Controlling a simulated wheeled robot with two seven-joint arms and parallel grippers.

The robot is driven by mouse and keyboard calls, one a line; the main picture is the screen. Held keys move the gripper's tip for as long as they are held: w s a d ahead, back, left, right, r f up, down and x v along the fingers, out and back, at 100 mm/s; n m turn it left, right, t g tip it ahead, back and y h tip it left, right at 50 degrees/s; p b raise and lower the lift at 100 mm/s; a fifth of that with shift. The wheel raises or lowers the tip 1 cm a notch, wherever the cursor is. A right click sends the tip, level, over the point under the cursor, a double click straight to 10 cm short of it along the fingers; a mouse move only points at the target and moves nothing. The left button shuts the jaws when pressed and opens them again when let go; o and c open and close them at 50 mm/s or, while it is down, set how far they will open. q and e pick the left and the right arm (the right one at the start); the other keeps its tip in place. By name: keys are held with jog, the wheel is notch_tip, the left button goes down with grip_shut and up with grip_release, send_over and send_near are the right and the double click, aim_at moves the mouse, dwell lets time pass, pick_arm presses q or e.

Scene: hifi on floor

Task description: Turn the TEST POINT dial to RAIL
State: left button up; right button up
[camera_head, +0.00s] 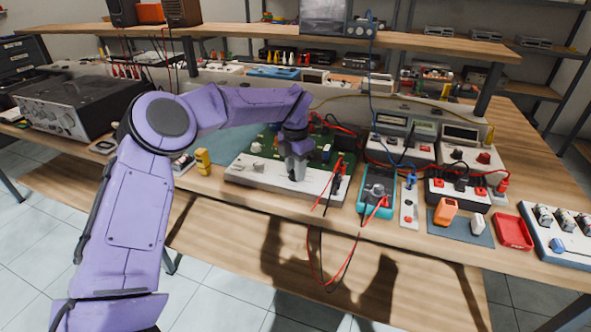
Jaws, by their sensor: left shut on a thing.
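My left arm comes in from the left and reaches over the workbench. My left gripper (296,172) points down at the front of a white-edged board (262,180) with a green circuit area (258,136). It is shut on a dial at the board's front; the gripper hides most of that dial. A pale knob (256,148) stands on the board left of the gripper. The lettering on the board is too small to read, so I cannot tell where the dial points. My right gripper is not in view.
Red and black leads hang from the board's right side over the bench edge. A teal multimeter (377,190) and a white switch strip (409,203) stand to the right. A yellow object (203,161) stands left of the board. A red tray (513,232) lies farther right.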

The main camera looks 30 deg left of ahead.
pick_arm(q)
jog(key=n, duration=0.3)
jog(key=shift+b, duration=0.35)
jog(key=n+b, duration=0.1)
jog(key=n, duration=0.2)
jog(key=shift+w+n, duration=0.1)
jog(key=shift+n, duration=0.2)
jog(key=n+b, duration=0.2)
jog(key=n, duration=0.2)
jog(key=shift+a+n, duration=0.1)
jog(key=shift+n, duration=0.3)
jog(key=shift+r+n+b, duration=0.15)
jog(key=shift+n+b, duration=0.5)
jog(key=shift+n, duration=0.05)
jog(key=o, duration=1.1)
jog(key=shift+c, duration=0.2)
notch_tip(320, 180, up, 10)
jog(key=p, duration=0.1)
jog(key=shift+r, duration=0.25)
